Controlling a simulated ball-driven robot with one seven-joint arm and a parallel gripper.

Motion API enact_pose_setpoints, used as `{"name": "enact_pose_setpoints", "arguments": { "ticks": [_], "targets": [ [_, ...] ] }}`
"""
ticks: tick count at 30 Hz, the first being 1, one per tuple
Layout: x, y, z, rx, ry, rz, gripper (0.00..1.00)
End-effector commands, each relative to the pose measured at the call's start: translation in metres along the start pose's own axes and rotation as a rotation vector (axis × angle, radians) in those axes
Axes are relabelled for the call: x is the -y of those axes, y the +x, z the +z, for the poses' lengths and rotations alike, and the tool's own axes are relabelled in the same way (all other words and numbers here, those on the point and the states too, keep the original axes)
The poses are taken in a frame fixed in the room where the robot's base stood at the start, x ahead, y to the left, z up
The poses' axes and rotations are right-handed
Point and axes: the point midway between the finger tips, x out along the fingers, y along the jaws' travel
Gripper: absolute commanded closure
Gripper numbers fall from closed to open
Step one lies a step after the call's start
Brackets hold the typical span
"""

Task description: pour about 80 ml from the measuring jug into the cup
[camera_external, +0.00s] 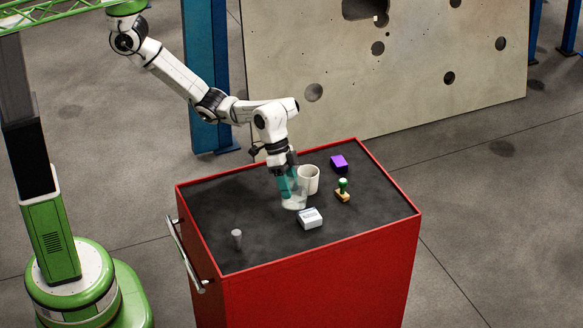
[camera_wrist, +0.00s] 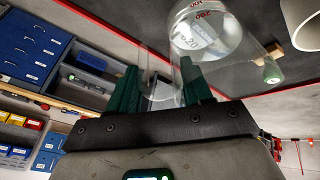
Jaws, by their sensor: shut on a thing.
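The clear measuring jug (camera_external: 294,200) is near the middle of the cart top in the external view. My gripper (camera_external: 288,183), with teal fingers, is shut on it. The white cup (camera_external: 309,180) stands upright just behind and right of the jug. Part of the cup (camera_wrist: 303,22) shows at the top right of the wrist view. The cup's contents are hidden.
On the red-rimmed cart (camera_external: 231,250) are a white box (camera_external: 310,218) in front of the jug, a green-handled stamp (camera_external: 343,190) and a purple block (camera_external: 339,163) to the right, and a small grey cylinder (camera_external: 237,238) at the front left. The cart's left side is mostly clear.

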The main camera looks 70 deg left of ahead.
Motion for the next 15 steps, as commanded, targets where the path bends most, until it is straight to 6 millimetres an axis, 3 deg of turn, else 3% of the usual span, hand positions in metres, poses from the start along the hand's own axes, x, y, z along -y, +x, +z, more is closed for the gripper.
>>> {"name": "enact_pose_setpoints", "arguments": {
  "ticks": [15],
  "targets": [
    [0.033,-0.015,-0.005,-0.020,-0.103,0.253,1.00]
  ]
}}
